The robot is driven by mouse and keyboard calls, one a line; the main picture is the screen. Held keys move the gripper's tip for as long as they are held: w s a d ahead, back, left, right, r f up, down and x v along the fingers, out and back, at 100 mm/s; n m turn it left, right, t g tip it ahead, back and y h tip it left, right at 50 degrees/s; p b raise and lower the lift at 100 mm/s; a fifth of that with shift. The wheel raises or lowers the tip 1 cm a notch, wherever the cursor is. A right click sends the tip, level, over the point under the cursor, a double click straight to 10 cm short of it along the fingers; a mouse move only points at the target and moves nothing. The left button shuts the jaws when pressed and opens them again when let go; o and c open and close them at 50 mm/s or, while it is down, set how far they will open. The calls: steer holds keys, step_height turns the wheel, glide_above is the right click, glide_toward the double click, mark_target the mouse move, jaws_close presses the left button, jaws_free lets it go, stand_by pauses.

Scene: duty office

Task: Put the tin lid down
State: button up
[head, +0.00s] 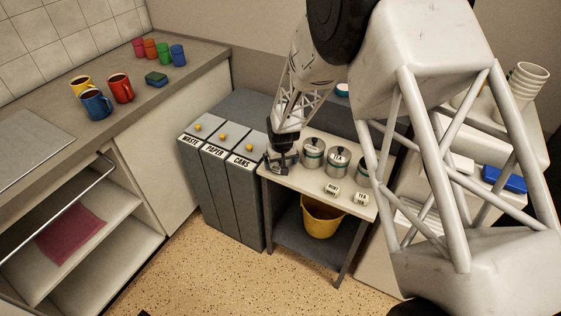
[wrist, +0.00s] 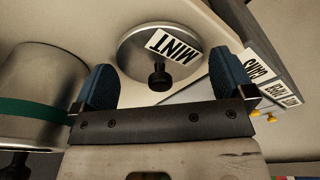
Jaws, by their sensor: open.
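The tin lid (wrist: 136,49) is a round silver disc with a black knob and a white "MINT" label. In the wrist view it lies knob up on the cream tabletop (wrist: 206,18), near the table's edge. My gripper (wrist: 163,76) is open, with one blue finger on each side of the knob and clear of it. In the head view my gripper (head: 281,164) is low over the left end of the small table (head: 300,180); it mostly hides the lid there. A silver tin with a green band (wrist: 34,98) stands beside the lid in the wrist view.
Lidded tins (head: 313,153) (head: 339,161) stand right of my gripper, with two small labelled blocks (head: 332,190) (head: 361,198) in front. Grey bins (head: 222,188) marked WASTE, PAPER and CANS adjoin the table's left. A yellow bucket (head: 322,217) stands below.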

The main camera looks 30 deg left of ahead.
steer(key=shift+r, duration=0.2)
step_height(320, 180, up, 12)
steer(key=s+d, duration=0.1)
steer(key=shift+s, duration=0.15)
stand_by(0.4)
steer(key=shift+d+f, duration=0.1)
steer(key=shift+f, duration=0.05)
stand_by(0.6)
steer(key=s+d+r+m, duration=0.1)
steer(key=s+d+r, duration=0.1)
steer(key=d+r, duration=0.7)
steer(key=s+d+r+m, duration=0.15)
steer(key=d+r, duration=0.35)
steer(key=d, duration=0.8)
steer(key=s+d+r+m, duration=0.2)
steer(key=d+r, duration=0.5)
steer(key=d, duration=0.3)
steer(key=s+d+r+m, duration=0.2)
steer(key=s+d, duration=0.9)
steer(key=s, duration=0.1)
steer(key=s+d+r+m+t+h, duration=0.1)
steer(key=s+d+r+m, duration=0.1)
steer(key=s+d, duration=1)
steer(key=shift+s+r+m, duration=0.3)
steer(key=shift+r+m, duration=0.05)
steer(key=shift+r, duration=0.3)
